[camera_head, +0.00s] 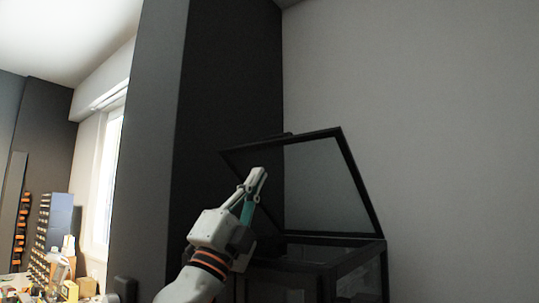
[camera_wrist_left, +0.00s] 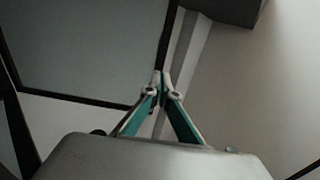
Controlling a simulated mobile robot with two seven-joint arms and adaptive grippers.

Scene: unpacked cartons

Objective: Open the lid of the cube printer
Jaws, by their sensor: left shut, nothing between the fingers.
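The cube printer (camera_head: 335,250) is a black-framed box with clear side panels at the lower middle right of the head view. Its lid (camera_head: 322,170), a black frame around a clear pane, is tilted up at a steep angle, with its raised edge toward the left. The lid also fills the upper left of the left wrist view (camera_wrist_left: 85,45). My left gripper (camera_head: 260,176) is shut and empty, under the raised part of the lid near its left edge. I cannot tell whether it touches the frame. My right gripper is not in view.
A dark tall panel (camera_head: 228,110) stands behind and left of the printer. A plain grey wall (camera_head: 440,130) is to the right. At the far left, a cluttered bench (camera_head: 70,285) holds a blue rack (camera_head: 58,225) and small items near a window.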

